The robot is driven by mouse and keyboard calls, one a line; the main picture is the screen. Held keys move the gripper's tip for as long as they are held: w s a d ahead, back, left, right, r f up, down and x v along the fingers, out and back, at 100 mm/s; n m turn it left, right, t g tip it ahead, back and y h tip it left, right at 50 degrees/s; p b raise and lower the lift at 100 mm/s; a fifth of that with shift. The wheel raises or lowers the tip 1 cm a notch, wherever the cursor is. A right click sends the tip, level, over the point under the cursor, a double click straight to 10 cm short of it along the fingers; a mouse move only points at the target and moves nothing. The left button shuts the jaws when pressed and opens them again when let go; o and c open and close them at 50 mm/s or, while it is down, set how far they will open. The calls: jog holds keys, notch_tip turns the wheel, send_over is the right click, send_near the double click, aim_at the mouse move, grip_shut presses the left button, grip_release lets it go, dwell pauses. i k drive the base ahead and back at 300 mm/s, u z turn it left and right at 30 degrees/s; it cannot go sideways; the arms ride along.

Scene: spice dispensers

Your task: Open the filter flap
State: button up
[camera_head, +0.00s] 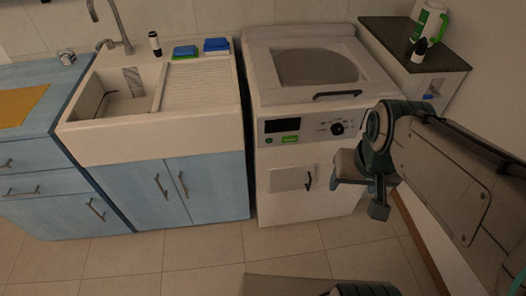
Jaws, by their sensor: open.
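A white top-loading washing machine (275,215) stands in the middle. A pale square panel (288,180), which looks like the filter flap, sits on its lower front and appears shut. A small black handle (308,180) stands at the panel's right edge. My gripper (361,189) is open and empty, to the right of the handle and apart from it in the picture. Its depth relative to the machine's front is hard to tell. It covers part of the machine's right front side.
A sink cabinet (205,190) with blue doors stands to the left, beside blue drawers (45,185). A dark-topped counter (400,50) with bottles is at the right. The tiled floor (180,250) before the cabinets is clear. The machine's lid (315,68) is closed.

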aim_at(294, 178)
jog(key=u, duration=0.2)
jog(key=k, duration=1.15)
jog(key=u, duration=0.8)
jog(key=i, duration=1.75)
jog(key=z, duration=0.7)
